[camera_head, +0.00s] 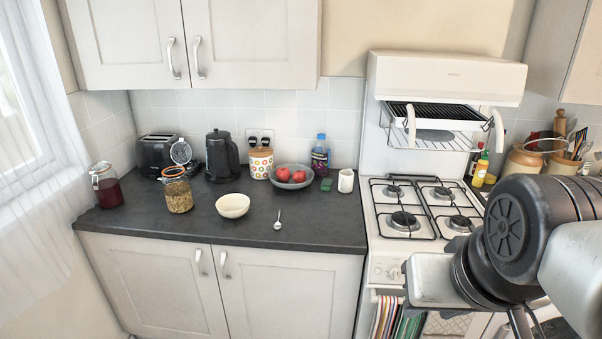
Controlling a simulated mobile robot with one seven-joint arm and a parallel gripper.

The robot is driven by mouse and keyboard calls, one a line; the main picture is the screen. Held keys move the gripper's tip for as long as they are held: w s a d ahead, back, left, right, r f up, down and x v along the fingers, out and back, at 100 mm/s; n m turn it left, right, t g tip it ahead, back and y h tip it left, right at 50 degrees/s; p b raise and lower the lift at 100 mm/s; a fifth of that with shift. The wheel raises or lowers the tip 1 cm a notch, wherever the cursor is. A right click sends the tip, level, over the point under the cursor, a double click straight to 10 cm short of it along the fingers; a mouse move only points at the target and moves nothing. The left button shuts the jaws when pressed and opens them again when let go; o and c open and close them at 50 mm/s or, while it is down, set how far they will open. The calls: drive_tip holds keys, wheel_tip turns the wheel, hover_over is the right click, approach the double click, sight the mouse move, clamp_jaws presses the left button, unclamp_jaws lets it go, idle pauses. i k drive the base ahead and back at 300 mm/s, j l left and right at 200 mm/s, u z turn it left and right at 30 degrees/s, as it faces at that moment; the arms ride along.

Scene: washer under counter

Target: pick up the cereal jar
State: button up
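The cereal jar (179,196) is a clear glass jar with tan, grainy contents and an orange seal at its rim. It stands upright on the dark counter (320,228), left of the white bowl. Its round glass lid is tipped up and open behind the mouth. My gripper (432,281) is at the lower right in front of the stove, far from the jar and not touching it. Its fingers cannot be made out, so I cannot tell whether it is open or shut.
A jar with dark red contents (106,187) stands left of the cereal jar. A toaster (156,152) and black kettle (222,158) are behind it. A white bowl (233,206) and spoon (279,221) lie to its right. Wall cupboards (250,45) hang above. The counter front is clear.

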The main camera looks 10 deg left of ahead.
sight(179, 198)
drive_tip(key=u, duration=1.25)
drive_tip(key=i+j+z, duration=0.1)
drive_tip(key=z, duration=0.45)
drive_tip(key=i+j+z, duration=0.2)
drive_tip(key=j, duration=0.15)
drive_tip(key=i+j+z, duration=0.15)
drive_tip(key=j, duration=0.2)
drive_tip(key=i+j+z, duration=0.2)
drive_tip(key=j, duration=0.15)
drive_tip(key=i+j, duration=0.15)
drive_tip(key=j, duration=0.25)
drive_tip(key=i+j, duration=0.15)
drive_tip(key=j, duration=0.2)
drive_tip(key=i+j, duration=0.15)
drive_tip(key=j, duration=0.25)
drive_tip(key=i+j+z, duration=0.1)
drive_tip(key=j, duration=0.3)
drive_tip(key=i+j, duration=0.2)
drive_tip(key=j, duration=0.2)
drive_tip(key=i+j, duration=0.1)
drive_tip(key=j, duration=0.3)
